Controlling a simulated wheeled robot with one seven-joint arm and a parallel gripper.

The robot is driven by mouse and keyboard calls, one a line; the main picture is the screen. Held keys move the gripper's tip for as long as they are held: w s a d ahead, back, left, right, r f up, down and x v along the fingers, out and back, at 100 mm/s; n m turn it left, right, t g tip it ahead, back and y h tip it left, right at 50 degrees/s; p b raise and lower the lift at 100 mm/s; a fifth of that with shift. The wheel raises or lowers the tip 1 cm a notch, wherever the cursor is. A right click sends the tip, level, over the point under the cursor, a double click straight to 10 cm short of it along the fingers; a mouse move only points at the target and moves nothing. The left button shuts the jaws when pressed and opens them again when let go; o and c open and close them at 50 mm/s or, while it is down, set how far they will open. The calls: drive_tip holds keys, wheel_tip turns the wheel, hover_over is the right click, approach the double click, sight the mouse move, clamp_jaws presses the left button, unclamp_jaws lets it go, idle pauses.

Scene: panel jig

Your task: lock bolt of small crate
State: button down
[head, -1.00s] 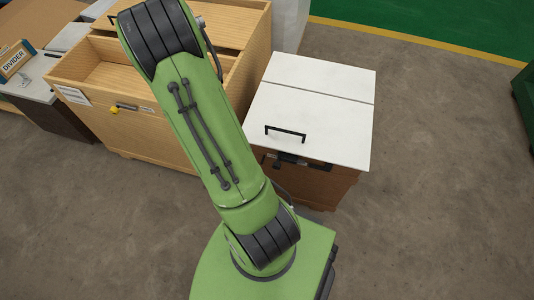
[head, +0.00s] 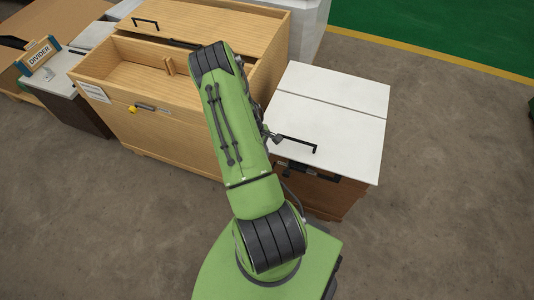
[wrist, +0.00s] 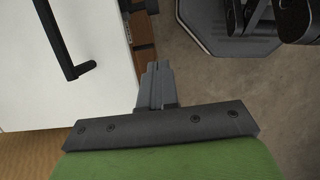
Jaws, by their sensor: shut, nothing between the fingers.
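The small crate is a brown box with a white lid (head: 345,120), closed flat, and a black bar handle (head: 298,143). A dark bolt fitting (head: 298,170) sits on its front just under the lid edge, partly hidden by my arm; I cannot tell its position. In the wrist view the lid (wrist: 65,95) and handle (wrist: 72,60) are at the left, and a dark part of the fitting (wrist: 140,6) shows at the top. My gripper (wrist: 157,68) is shut and empty, beside the crate's front edge, with its tips below that fitting in the picture. I cannot tell whether they touch anything.
A larger wooden crate (head: 150,130) with an open compartment and a yellow-tipped latch (head: 133,109) stands close at the left. A box marked DIVIDER (head: 40,55) is farther left. The floor (head: 440,170) at the right is clear. My base shows in the wrist view's upper right.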

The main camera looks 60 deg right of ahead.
drive_tip(key=s+f+b, duration=0.1)
drive_tip(key=s+f, duration=0.4)
drive_tip(key=f, duration=0.2)
drive_tip(key=shift+s+d+b, duration=0.2)
drive_tip(key=shift+d+b, duration=0.2)
drive_tip(key=shift+d, duration=0.05)
